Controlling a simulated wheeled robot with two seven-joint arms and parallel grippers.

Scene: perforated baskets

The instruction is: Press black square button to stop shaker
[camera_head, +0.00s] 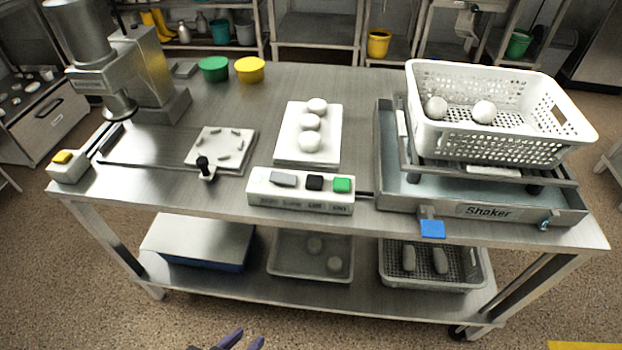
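The black square button (314,182) is on a white control box (300,200) at the table's front edge, between a grey rocker switch (283,179) and a green button (342,184). The shaker (487,212) is at the right of the table and holds a white perforated basket (500,142) with two white balls inside. The basket sits tilted on the shaker's frame. My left gripper (248,339) shows only as two purple fingertips at the bottom edge, apart with nothing visible between them. It is well below the control box in the picture. My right gripper is not in view.
A white board with several white balls (317,106) lies behind the control box. A white plate (222,150) and a grey machine (130,75) stand to the left. A blue tab (432,229) hangs at the shaker's front. The lower shelf (320,295) holds trays.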

